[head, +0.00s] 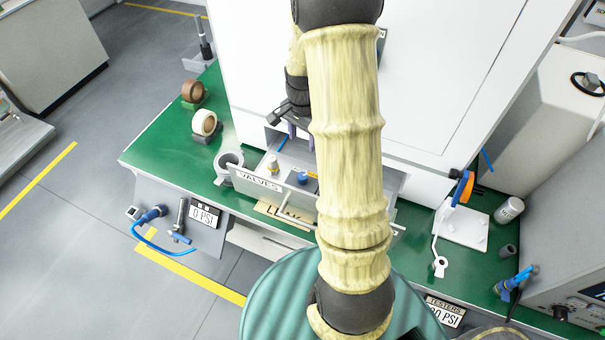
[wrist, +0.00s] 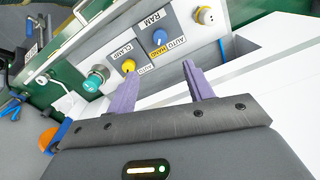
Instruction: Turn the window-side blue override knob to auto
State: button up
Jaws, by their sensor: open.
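In the wrist view a blue knob (wrist: 159,38) sits on a dark plate labelled RAM, with AUTO and HAND labels beside it; its exact pointing is too small to tell. In the head view the blue knob (head: 303,177) shows in the open VALVES compartment (head: 258,182). A yellow knob (wrist: 128,65) with CLAMP and AUTO labels is beside it in the wrist view. My gripper (wrist: 158,75) is open and empty, its purple fingers apart from the knobs. In the head view my gripper (head: 300,136) is above and behind the blue knob, partly covered by my arm.
A white cabinet (head: 440,70) rises close behind. Tape rolls (head: 204,123) stand on the green bench at left.

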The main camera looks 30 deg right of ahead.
aim_at(303, 176)
notch_tip(303, 176, down, 17)
jog(key=shift+f+p, duration=0.2)
jog(key=shift+p, duration=0.65)
jog(key=c, duration=1)
